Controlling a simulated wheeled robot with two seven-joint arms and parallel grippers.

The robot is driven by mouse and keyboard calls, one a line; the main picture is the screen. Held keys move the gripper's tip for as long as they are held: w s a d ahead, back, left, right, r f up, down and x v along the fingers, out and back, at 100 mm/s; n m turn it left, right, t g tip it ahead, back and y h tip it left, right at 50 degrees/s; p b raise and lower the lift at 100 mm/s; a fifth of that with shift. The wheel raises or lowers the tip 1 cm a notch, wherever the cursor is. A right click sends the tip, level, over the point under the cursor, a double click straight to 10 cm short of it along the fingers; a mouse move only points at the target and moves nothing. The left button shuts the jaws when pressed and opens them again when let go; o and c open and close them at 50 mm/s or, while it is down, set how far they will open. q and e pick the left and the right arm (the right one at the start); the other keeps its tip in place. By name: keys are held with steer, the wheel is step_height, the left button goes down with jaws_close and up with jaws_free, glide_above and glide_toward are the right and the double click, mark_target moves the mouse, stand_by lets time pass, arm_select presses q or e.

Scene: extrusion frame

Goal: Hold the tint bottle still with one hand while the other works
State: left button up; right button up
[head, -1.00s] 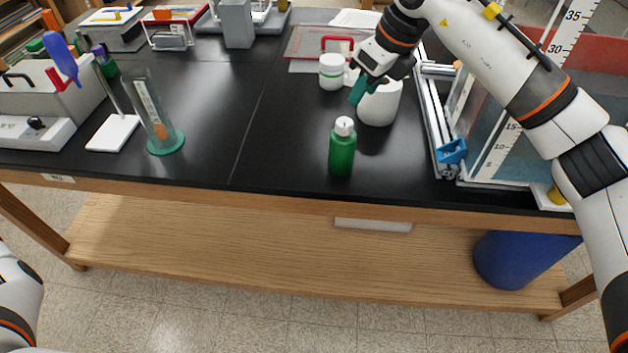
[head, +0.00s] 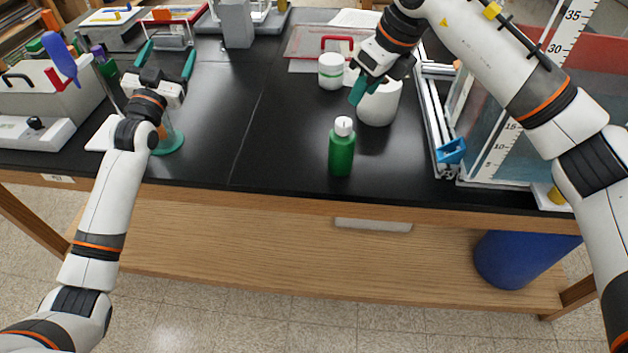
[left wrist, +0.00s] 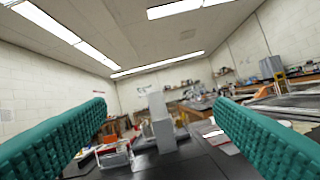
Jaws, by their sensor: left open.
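The tint bottle is a green bottle (head: 341,155) with a white cap, standing upright near the front edge of the black bench in the head view. My left gripper (head: 167,58) is open and empty above the left part of the bench, well to the left of the bottle. Its two teal fingers stand wide apart in the left wrist view (left wrist: 160,108), with no bottle between them. My right gripper (head: 364,88) is behind and above the bottle, apart from it, with its teal fingers at the left rim of a white cup (head: 381,104). Whether they grip it is unclear.
A metal extrusion frame with a blue clip (head: 451,151) and a ruled tank (head: 500,150) are to the right. A clear cylinder on a green base (head: 170,143) is partly behind my left arm. The bench middle is clear.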

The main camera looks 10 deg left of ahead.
arm_select(q)
steer(key=s+d+f+g+h, duration=0.1)
steer(key=s+d+f+h, duration=0.1)
steer(key=d+f, duration=0.3)
steer(key=s+d+f+m+g+h, duration=0.1)
steer(key=s+d+f, duration=0.3)
steer(key=d, duration=0.7)
steer(key=s+d+f+g+h, duration=0.2)
steer(key=s+d+f, duration=0.1)
steer(key=d+f, duration=0.4)
steer(key=shift+d+f+m+g+h, duration=0.2)
steer(key=shift+d+m+g+h, duration=0.1)
steer(key=shift+d+m, duration=0.1)
steer(key=g+h, duration=0.1)
steer(key=h, duration=0.1)
glide_toward(345, 149)
step_height(345, 149, down, 4)
steer(key=w+a, duration=0.1)
steer(key=w, duration=0.2)
steer(key=x, duration=1.1)
steer(key=shift+w+d, duration=0.15)
steer(key=shift+d, duration=0.15)
steer(key=shift+c, duration=0.6)
